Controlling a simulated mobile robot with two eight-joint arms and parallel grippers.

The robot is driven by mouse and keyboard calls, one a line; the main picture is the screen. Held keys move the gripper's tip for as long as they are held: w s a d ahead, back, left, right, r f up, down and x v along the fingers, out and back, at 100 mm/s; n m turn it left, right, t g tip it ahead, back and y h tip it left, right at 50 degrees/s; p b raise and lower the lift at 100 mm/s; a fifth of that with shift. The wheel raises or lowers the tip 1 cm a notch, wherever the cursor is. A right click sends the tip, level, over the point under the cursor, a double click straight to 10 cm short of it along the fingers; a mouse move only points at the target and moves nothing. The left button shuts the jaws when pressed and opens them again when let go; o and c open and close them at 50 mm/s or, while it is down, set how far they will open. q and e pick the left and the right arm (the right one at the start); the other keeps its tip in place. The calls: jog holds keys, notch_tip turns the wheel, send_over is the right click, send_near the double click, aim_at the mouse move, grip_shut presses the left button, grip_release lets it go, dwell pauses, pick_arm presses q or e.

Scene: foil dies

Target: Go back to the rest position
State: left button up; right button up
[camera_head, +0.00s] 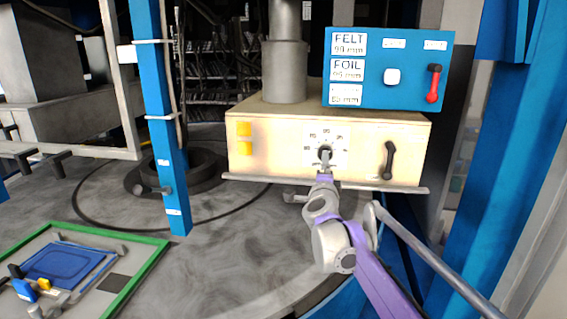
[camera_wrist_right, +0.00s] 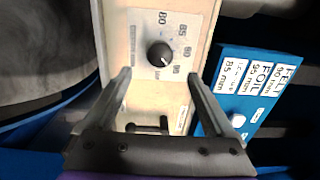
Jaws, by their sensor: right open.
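My right gripper (camera_head: 325,164) is at the front of a cream box (camera_head: 270,155), in front of a black round dial knob (camera_head: 325,151) on a white scale plate. In the right wrist view the gripper (camera_wrist_right: 158,76) is open, with its two fingers apart and nothing between the tips. The knob (camera_wrist_right: 160,54) shows just beyond the fingertips, with a light pointer mark and numbers around it. I cannot tell the exact distance between fingers and knob. In the head view the arm partly covers the lower dial. My left gripper is not in view.
A black handle (camera_head: 389,160) is right of the dial, and a blue panel (camera_head: 410,95) with labels and a red lever (camera_head: 433,84) stands above. A blue post (camera_head: 165,120) is left. A green-edged tray (camera_head: 135,275) lies front left. Open grey tabletop (camera_head: 225,250) lies between.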

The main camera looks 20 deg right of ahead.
jog(key=s+a+f+n+g+y, duration=0.1)
jog(key=s+a+f+n+y, duration=0.45)
jog(key=s+a+n, duration=0.35)
jog(key=s+a+f+n+g+y, duration=0.1)
jog(key=s+a+f+n+y, duration=0.45)
jog(key=a, duration=0.45)
jog(key=s+a+f+n+g+h, duration=0.2)
jog(key=s+f+n+g, duration=0.6)
jog(key=s+f, duration=1.3)
jog(key=shift+s+f+n, duration=0.4)
jog(key=shift+s+n, duration=0.35)
jog(key=shift+s, duration=0.25)
jog(key=shift+c, duration=0.2)
